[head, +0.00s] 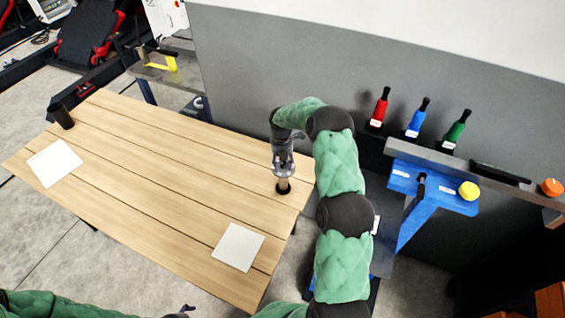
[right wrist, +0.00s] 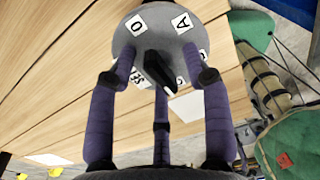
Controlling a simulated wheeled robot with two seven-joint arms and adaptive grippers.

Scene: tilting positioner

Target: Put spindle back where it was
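My right gripper (head: 283,172) points down over the right end of the wooden table. In the right wrist view its three fingers (right wrist: 160,82) are bent in around a grey round piece (right wrist: 140,42) with white lettered labels and a black ridge in its middle. I take this piece to be the spindle; its fingertips seem to touch its edge. In the head view a small tan part (head: 283,183) with a dark rim shows under the fingers; I cannot tell if it touches the table. A tip of my left gripper (head: 186,309) shows at the bottom edge.
The table (head: 170,150) carries a black cup-like piece (head: 61,116) and two white sheets (head: 55,163) (head: 238,246). The table's middle is clear.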

